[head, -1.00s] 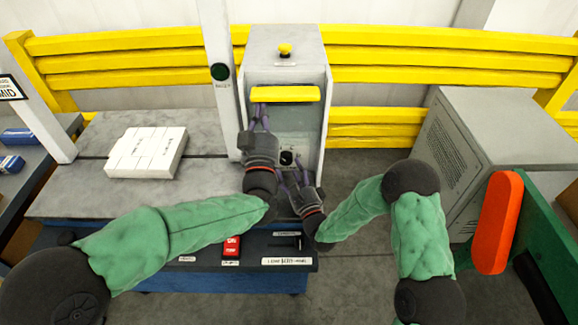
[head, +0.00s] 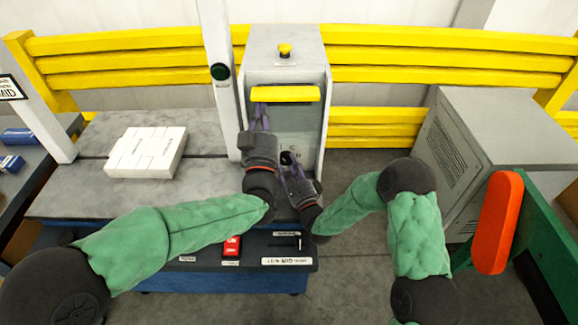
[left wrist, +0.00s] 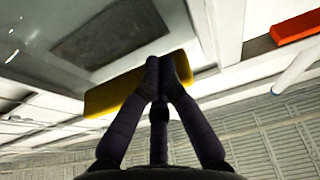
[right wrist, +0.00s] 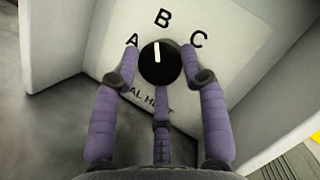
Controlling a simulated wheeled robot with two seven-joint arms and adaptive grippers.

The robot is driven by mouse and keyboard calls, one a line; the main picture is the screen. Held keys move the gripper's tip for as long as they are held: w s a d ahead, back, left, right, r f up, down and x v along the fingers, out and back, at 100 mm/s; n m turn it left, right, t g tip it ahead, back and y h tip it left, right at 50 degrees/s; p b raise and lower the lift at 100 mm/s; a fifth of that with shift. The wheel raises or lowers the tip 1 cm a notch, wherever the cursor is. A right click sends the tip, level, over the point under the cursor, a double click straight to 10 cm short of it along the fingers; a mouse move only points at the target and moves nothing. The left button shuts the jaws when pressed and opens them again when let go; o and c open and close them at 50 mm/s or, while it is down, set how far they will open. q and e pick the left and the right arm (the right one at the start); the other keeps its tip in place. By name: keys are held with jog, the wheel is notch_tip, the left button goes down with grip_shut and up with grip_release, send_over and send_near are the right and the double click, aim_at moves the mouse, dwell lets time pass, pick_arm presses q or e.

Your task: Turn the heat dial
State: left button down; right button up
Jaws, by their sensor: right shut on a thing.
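The heat dial is a round black knob (right wrist: 160,64) with a white pointer line, on a pale panel marked A, B and C in the right wrist view. The pointer points nearly straight up, close to B. My right gripper (right wrist: 160,58) has its purple fingers on either side of the dial and is shut on it. In the head view my right gripper (head: 289,160) covers most of the dial. My left gripper (head: 260,106) is at the yellow bar (head: 285,94) above the panel opening. Its fingertips (left wrist: 160,62) are together in front of the yellow bar (left wrist: 112,98).
White cartons (head: 147,152) lie on the table. A grey cabinet (head: 490,130) stands at right.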

jog(key=shift+r+n, duration=0.15)
jog(key=shift+n, duration=0.15)
jog(key=n+g, duration=0.1)
jog(key=n, duration=0.2)
jog(key=n+g, duration=0.1)
jog(key=n, duration=0.1)
jog(key=shift+w+d+r+n+g, duration=0.1)
jog(key=shift+r+n+g, duration=0.2)
jog(key=shift+r, duration=0.05)
jog(key=n, duration=0.1)
jog(key=n+g+h, duration=0.1)
jog(key=n, duration=0.2)
jog(key=shift+r+n+g+h, duration=0.25)
jog(key=shift+n+g+h, duration=0.05)
jog(key=shift+g, duration=0.1)
jog(key=o, duration=1.1)
jog(key=shift+f, duration=0.1)
